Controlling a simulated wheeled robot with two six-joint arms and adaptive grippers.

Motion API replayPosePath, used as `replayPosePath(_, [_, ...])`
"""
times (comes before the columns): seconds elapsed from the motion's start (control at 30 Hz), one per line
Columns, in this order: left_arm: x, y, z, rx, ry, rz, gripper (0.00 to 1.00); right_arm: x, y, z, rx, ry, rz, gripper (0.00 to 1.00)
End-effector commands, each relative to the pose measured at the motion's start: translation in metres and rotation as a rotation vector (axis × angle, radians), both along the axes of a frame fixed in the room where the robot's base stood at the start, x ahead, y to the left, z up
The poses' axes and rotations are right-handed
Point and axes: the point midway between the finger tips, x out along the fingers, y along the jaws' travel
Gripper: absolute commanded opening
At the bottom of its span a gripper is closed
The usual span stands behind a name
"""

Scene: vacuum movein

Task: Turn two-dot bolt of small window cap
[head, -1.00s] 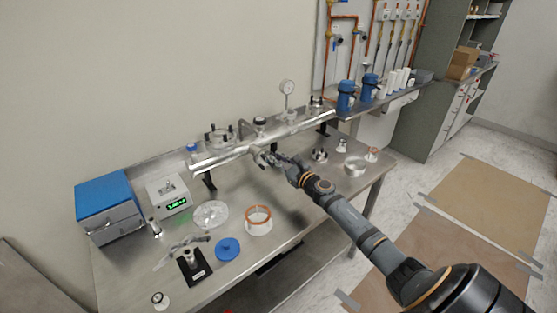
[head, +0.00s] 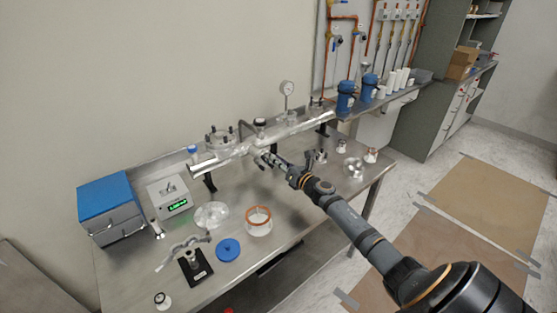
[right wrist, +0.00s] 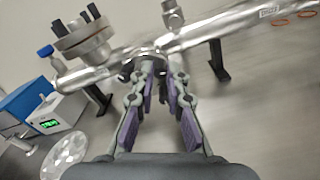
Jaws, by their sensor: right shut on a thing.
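The shiny metal tube (head: 290,131) lies on stands along the back of the bench, with a flanged port (head: 220,137) on top. It also shows in the right wrist view, with the tube (right wrist: 210,38) across the top and the flange (right wrist: 84,42) at left. My right gripper (head: 268,160) reaches the near side of the tube, at a small side port. In the right wrist view my right gripper (right wrist: 158,66) is shut on a small part there, seemingly a bolt of the small window cap. The fingertips largely hide it, and its dots are too small to see. My left gripper is not in view.
A blue-topped drawer box (head: 106,198) and a meter with a green display (head: 170,198) stand at left. A clear container with an orange rim (head: 258,222), a blue disc (head: 228,250) and a black plate (head: 195,268) lie in front. Small metal parts stand at right.

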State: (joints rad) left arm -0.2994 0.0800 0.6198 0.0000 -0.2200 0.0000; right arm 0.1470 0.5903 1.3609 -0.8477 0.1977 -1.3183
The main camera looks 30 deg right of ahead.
Motion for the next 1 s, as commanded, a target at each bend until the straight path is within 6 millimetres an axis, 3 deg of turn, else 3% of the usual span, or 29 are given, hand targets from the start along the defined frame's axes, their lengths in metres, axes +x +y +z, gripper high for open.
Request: replayPosePath(1.0, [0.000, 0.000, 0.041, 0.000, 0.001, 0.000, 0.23, 0.000, -0.001, 0.002, 0.964, 0.076, -0.001, 0.00])
